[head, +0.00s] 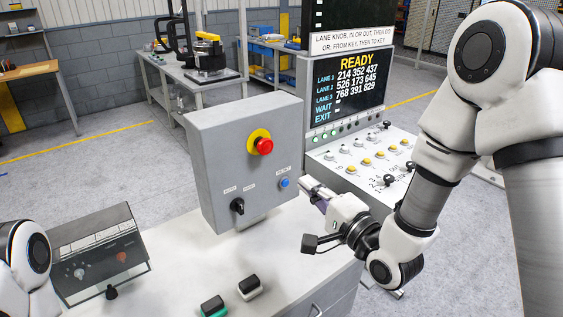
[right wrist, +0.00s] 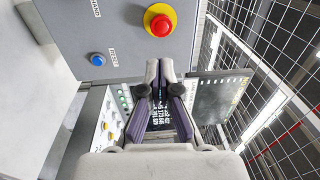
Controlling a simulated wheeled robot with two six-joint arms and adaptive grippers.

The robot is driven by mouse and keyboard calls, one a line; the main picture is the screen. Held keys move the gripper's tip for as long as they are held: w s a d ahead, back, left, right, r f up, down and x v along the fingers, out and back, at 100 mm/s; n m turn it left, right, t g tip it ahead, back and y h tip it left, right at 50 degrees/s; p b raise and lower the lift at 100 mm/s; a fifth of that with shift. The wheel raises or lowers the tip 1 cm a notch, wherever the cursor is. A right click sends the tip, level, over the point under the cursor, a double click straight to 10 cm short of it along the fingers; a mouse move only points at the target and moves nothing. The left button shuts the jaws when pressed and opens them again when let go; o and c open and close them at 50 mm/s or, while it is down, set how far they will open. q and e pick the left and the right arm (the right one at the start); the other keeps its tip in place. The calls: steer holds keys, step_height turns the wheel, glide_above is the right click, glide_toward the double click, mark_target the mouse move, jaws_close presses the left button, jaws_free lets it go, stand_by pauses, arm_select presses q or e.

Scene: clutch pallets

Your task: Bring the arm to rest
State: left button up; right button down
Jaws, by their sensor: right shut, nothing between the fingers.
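My right gripper (head: 308,187) is at the end of the right arm, which comes in from the right. It is just right of the grey control box, near its blue button (head: 285,183); I cannot tell the exact gap. In the right wrist view its fingers (right wrist: 160,70) are together with nothing between them. The grey control box (head: 217,150) carries a red mushroom button (head: 265,146) on a yellow ring and a black selector knob (head: 237,206). Part of my left arm shows at the lower left; its gripper is out of view.
A console screen (head: 350,85) reads READY above a sloped panel (head: 340,170) of knobs and yellow buttons. Wire mesh (right wrist: 270,75) shows in the right wrist view.

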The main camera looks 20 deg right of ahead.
steer(key=s+f+n+g+h+b, duration=0.1)
steer(key=s+f+g, duration=0.25)
steer(key=f, duration=0.85)
steer(key=s+f+n+g+h+b, duration=0.1)
steer(key=s+f+g, duration=0.3)
steer(key=f, duration=0.7)
steer(key=s+f+g+h+b, duration=0.15)
steer(key=s+f, duration=0.35)
steer(key=f, duration=0.7)
steer(key=s+d+f+n+g+h, duration=0.1)
steer(key=s+d+f+n+g, duration=0.1)
steer(key=s+f+n+g, duration=0.2)
steer(key=s+d+f+n+g+h, duration=0.1)
steer(key=s+f+n+g, duration=0.3)
steer(key=s+n, duration=0.4)
steer(key=s+d+f, duration=0.1)
steer(key=s, duration=0.3)
steer(key=shift+d+g, duration=0.15)
steer(key=shift+g, duration=0.25)
